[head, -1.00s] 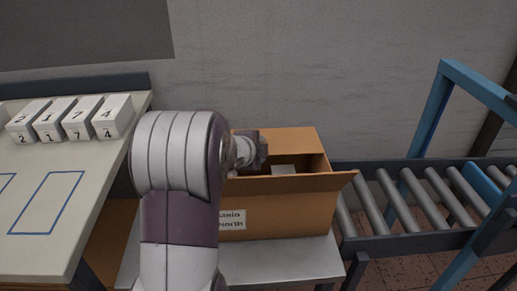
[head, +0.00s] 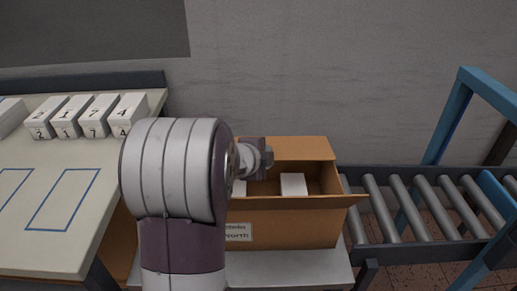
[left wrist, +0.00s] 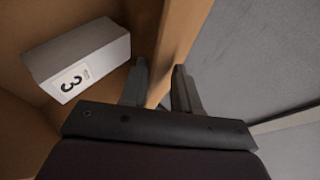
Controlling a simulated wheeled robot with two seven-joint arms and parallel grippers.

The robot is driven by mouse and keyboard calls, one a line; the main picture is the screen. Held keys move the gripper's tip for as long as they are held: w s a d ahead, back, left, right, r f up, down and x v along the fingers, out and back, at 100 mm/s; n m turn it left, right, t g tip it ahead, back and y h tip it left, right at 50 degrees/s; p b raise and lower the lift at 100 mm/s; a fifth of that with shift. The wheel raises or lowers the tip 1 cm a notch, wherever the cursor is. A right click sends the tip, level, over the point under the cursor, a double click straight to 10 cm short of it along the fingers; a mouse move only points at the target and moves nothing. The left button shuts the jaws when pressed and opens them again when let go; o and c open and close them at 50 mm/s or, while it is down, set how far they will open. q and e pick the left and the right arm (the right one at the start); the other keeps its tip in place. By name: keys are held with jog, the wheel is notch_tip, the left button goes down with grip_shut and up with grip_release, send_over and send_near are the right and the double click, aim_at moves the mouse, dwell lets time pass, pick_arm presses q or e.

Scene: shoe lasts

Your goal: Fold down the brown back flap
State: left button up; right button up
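An open brown carton (head: 290,228) stands on a light bench in the head view. Its brown back flap (head: 300,148) stands up along the far side. A front flap (head: 310,202) sticks out along the near side. My left gripper (head: 262,160) is at the left end of the back flap. In the left wrist view its two fingers (left wrist: 163,88) are apart, one on each side of a brown cardboard panel (left wrist: 180,35). Whether they touch it I cannot tell. A white box marked 3 (left wrist: 78,60) lies inside the carton. My right gripper is not in view.
A white box (head: 293,184) shows inside the carton in the head view. Several numbered white boxes (head: 100,115) stand on the table (head: 110,195) at left. A roller conveyor (head: 420,210) with a blue frame (head: 447,120) is at right. A grey wall (head: 330,70) stands behind.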

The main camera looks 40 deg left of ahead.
pick_arm(q)
jog(key=p+v, duration=0.2)
jog(key=v, duration=0.6)
jog(key=shift+r, duration=0.3)
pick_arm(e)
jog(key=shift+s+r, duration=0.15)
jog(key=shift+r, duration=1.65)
pick_arm(q)
jog(key=shift+w+d, duration=0.1)
jog(key=shift+w, duration=0.05)
